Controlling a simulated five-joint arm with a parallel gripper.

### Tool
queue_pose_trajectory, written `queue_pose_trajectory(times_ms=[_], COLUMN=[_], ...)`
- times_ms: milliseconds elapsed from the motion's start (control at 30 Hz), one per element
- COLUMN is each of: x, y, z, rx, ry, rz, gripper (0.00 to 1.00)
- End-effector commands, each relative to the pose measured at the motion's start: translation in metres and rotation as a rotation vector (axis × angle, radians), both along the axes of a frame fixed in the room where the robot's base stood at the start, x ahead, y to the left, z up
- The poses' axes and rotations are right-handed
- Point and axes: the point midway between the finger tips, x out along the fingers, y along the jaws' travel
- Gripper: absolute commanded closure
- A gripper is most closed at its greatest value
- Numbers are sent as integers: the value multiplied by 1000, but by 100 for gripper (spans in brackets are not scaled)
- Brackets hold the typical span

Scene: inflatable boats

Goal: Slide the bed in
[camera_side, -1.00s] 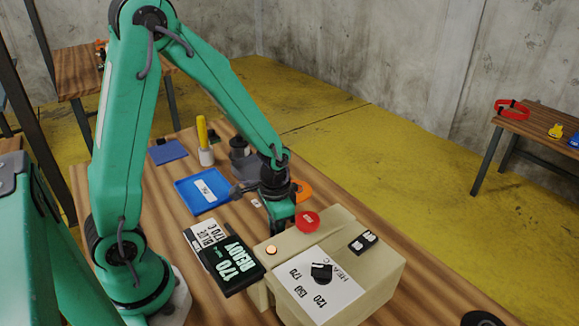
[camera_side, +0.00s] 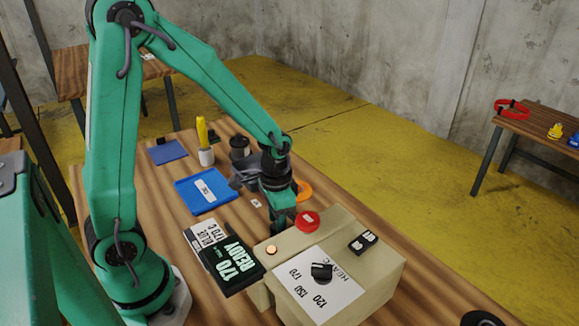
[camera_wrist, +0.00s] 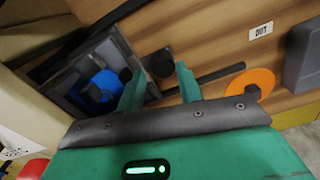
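In the wrist view, a dark grey tray-like bed (camera_wrist: 72,96) holds a blue piece (camera_wrist: 98,88) and lies beside the beige machine, partly under its edge. In the side view, my gripper (camera_side: 278,222) is low behind the beige machine (camera_side: 370,290), which hides the bed. A label reading OUT (camera_wrist: 261,31) lies on the table.
A red knob (camera_side: 307,221) and a dial (camera_side: 321,271) sit on the machine. A display reading 170 READY (camera_side: 236,265) stands left of it. A blue tray (camera_side: 181,188), a yellow-handled tool (camera_side: 202,132) and an orange disc (camera_side: 303,190) are on the table. A dark rod (camera_wrist: 216,78) lies near the fingers.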

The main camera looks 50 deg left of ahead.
Motion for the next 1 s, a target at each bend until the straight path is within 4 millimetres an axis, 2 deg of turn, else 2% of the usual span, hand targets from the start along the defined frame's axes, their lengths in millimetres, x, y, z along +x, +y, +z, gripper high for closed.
queue_pose_trajectory(times_ms=[200,400,1000], x=[1,0,-1], y=[1,1,1], z=[27,43,52], rx=[0,0,0], ry=[-4,-1,-7], rz=[1,2,5], gripper=[64,64,64])
